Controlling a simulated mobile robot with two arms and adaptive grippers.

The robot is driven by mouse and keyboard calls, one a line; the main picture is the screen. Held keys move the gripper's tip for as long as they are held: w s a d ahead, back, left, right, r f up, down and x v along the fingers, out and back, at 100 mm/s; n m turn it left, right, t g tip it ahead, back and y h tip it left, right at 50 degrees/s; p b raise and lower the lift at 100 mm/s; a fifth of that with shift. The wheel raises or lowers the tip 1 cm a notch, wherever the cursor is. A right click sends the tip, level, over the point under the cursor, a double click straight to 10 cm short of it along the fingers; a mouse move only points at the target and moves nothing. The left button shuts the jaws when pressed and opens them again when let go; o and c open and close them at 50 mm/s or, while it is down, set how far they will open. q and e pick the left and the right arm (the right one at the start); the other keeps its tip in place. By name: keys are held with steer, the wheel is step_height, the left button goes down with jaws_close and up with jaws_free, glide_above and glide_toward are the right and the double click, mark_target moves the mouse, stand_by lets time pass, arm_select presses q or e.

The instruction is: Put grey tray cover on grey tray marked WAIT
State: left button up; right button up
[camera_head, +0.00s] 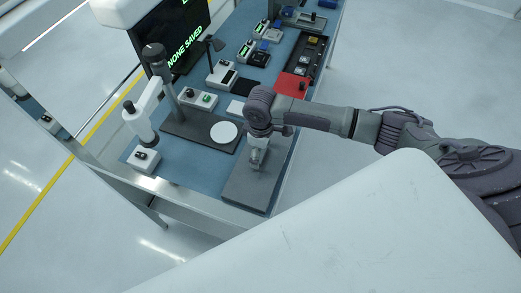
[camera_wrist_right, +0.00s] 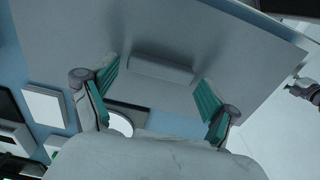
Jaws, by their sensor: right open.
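A flat grey plate with a raised bar handle, which looks like the grey tray cover (camera_head: 245,190), lies on the near right corner of the blue bench. It fills much of the right wrist view (camera_wrist_right: 215,35), with its bar handle (camera_wrist_right: 160,69) in the middle. My right gripper (camera_head: 257,160) points down over this plate. In the wrist view its teal fingers (camera_wrist_right: 158,80) are open, one towards each end of the handle, with nothing held. I cannot make out a WAIT mark or tell whether a tray lies beneath. My left gripper is not in view.
A stand with a dark base (camera_head: 195,128) and a white disc (camera_head: 224,132) are left of the plate. A red piece (camera_head: 292,85) and a black tray (camera_head: 318,45) lie beyond. A monitor (camera_head: 180,40) stands at the back. Open floor lies right of the bench.

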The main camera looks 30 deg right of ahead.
steer(key=shift+r, duration=1)
steer(key=shift+o, duration=1.2)
steer(key=shift+r, duration=0.1)
step_height(320, 180, up, 12)
